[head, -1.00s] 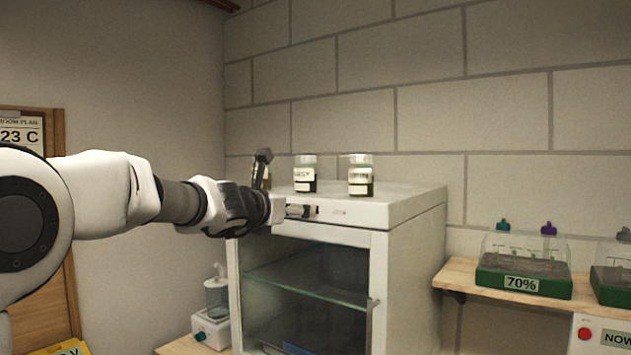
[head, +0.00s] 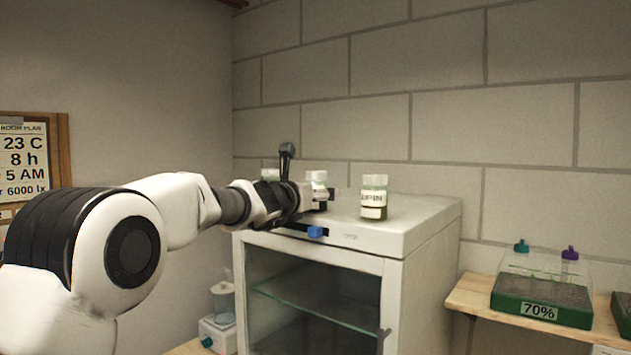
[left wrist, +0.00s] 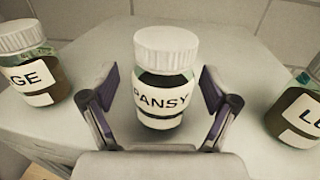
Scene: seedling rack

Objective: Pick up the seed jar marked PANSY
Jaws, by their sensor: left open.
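The PANSY jar (left wrist: 165,82) stands upright on top of the white cabinet, with a white lid, dark contents and a label reading PANSY. In the left wrist view it sits between the two fingers of my left gripper (left wrist: 160,100), which is open with a gap on each side of the jar. In the head view my left gripper (head: 318,198) reaches over the cabinet's front edge and partly hides the PANSY jar (head: 317,177). My right gripper is not in view.
A jar with a label ending in GE (left wrist: 32,70) stands to the left, and another jar (left wrist: 298,112) to the right, also in the head view (head: 374,198). The cabinet top (head: 425,207) is clear right of it. A shelf (head: 470,297) holds a 70% tray (head: 540,311).

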